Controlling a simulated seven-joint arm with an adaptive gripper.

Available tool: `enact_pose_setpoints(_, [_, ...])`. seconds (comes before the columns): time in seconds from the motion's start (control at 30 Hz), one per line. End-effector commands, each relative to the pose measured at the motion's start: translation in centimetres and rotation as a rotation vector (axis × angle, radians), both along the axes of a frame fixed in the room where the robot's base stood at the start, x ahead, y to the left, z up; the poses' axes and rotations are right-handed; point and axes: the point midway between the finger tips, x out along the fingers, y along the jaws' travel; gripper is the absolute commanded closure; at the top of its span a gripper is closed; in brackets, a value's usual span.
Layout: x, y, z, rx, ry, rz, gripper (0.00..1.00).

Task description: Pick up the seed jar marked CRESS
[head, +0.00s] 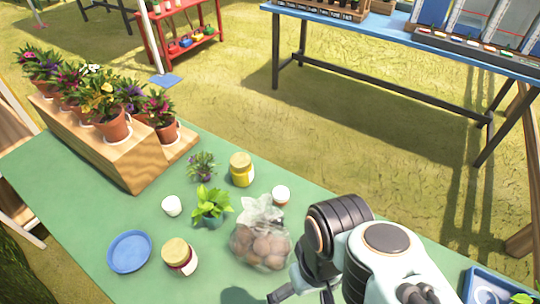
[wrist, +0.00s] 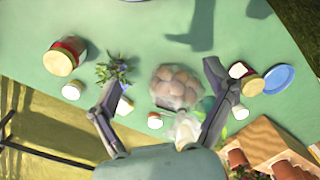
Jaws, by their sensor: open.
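No label reading CRESS is legible in either view. In the head view, a yellow jar with a gold lid (head: 241,170) stands behind the bag, and a dark red jar with a cream lid (head: 179,257) stands at the front left. Small white-topped jars (head: 172,205) and (head: 281,194) stand nearby. The wrist view shows a red jar with a tan lid (wrist: 64,57) at left, another red jar (wrist: 251,84) at right, and several small white-topped jars (wrist: 71,91). My gripper (wrist: 162,78) is open and empty above the table, its fingers either side of the bag in the wrist view.
A clear bag of brown round items (head: 262,245) sits mid-table. A leafy green plant (head: 211,204), a purple-flowered plant (head: 203,166) and a blue plate (head: 129,251) are near. A wooden stand (head: 135,160) holds potted flowers. A blue tray (head: 490,285) is at right.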

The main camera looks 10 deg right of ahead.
Motion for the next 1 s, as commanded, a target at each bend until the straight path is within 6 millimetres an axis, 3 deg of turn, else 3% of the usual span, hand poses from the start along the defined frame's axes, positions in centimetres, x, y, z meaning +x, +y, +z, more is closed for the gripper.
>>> enact_pose_setpoints(0.13, [0.3, 0.0, 0.0, 0.002, -0.015, -0.028, 0.17])
enact_pose_setpoints(0.27, [4.5, -0.2, 3.0, 0.006, -0.170, -0.101, 0.17])
enact_pose_setpoints(0.4, [11.7, -0.7, 6.4, 0.012, -0.282, -0.192, 0.17])
enact_pose_setpoints(0.57, [20.4, -1.7, 7.1, 0.011, -0.326, -0.281, 0.17])
enact_pose_setpoints(0.67, [25.9, -2.5, 5.3, 0.004, -0.322, -0.330, 0.17])
enact_pose_setpoints(0.8, [32.2, -3.8, -0.2, -0.015, -0.273, -0.383, 0.17])
enact_pose_setpoints(0.9, [34.6, -4.6, -5.5, -0.032, -0.211, -0.399, 0.17])
enact_pose_setpoints(1.0, [35.1, -5.1, -10.6, -0.048, -0.130, -0.408, 0.17])
